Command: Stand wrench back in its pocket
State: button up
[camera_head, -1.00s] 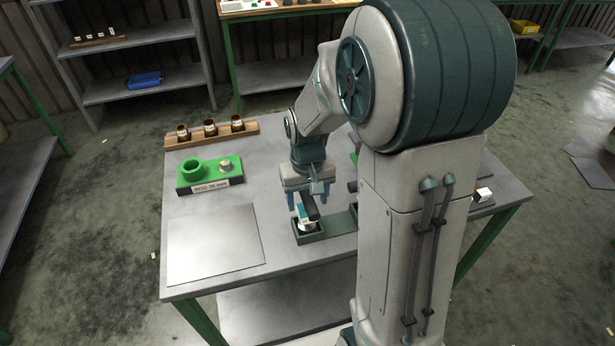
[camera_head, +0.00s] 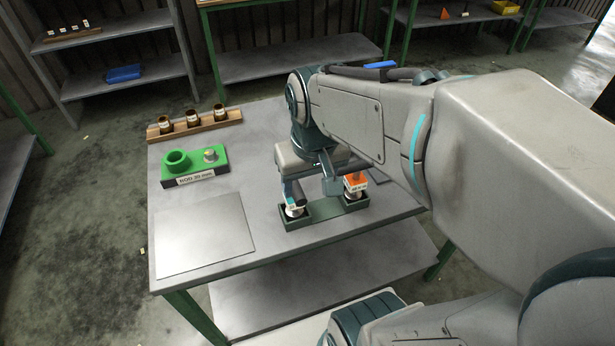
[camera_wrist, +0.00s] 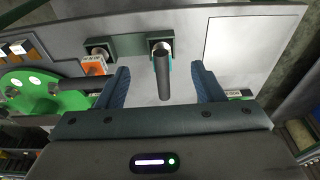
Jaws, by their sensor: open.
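A tool with a dark round handle (camera_wrist: 162,78), which I take to be the wrench, stands in the left pocket of a dark green two-pocket holder (camera_head: 325,210). Its white and teal lower part (camera_head: 294,209) shows in the head view. My gripper (camera_wrist: 162,88) is open, with its blue fingers on either side of the handle and gaps visible on both sides. In the head view my gripper (camera_head: 311,192) is over the holder. An orange-labelled tool (camera_head: 356,182) is in the right pocket; it also shows in the wrist view (camera_wrist: 93,66). How deep the wrench sits is hidden.
A green block (camera_head: 195,163) with a ring and a metal piece stands at left. Behind it is a wooden rack (camera_head: 195,124) with brown jars. A flat grey plate (camera_head: 205,235) lies front left. A green disc (camera_wrist: 30,92) is at the wrist view's left.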

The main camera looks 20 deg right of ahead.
jog(key=shift+t, duration=0.5)
jog(key=s, duration=0.4)
jog(key=shift+f, duration=0.25)
dwell(0.9)
jog(key=c, duration=0.5)
jog(key=shift+a, duration=0.15)
jog(key=shift+c, duration=0.3)
